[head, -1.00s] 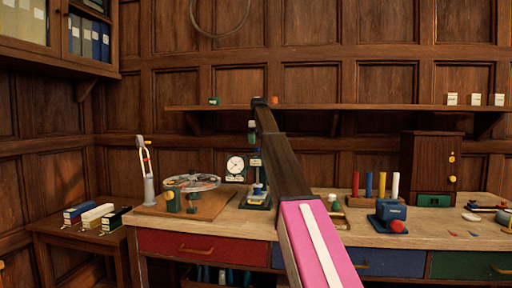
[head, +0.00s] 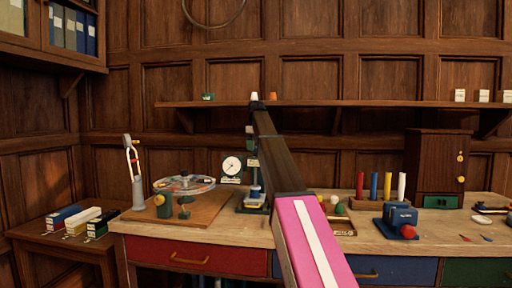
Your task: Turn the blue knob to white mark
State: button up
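A small dark stand (head: 253,207) on the bench carries a blue part that may be the blue knob (head: 256,190). It is small in the head view, and I cannot make out a white mark. My arm runs up and away from the pink link to a dark link. Its far end hangs above the stand, where my gripper (head: 251,150) is small and partly lost against the stand. I cannot see its fingers clearly, nor whether they touch anything.
A white-faced dial (head: 232,166) stands just left of the stand. A round glass-topped device (head: 185,184) is on a wooden board further left. A blue box with a red knob (head: 400,219) and several coloured rods are right of my arm. A shelf (head: 330,104) runs behind.

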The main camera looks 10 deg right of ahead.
jog(key=c, duration=0.4)
jog(key=shift+c, duration=0.2)
jog(key=shift+n, duration=0.4)
jog(key=n, duration=0.4)
jog(key=shift+w, duration=0.1)
jog(key=shift+w+d+n, duration=0.1)
jog(key=shift+n, duration=2.2)
jog(key=o, duration=0.9)
jog(key=shift+o, duration=0.2)
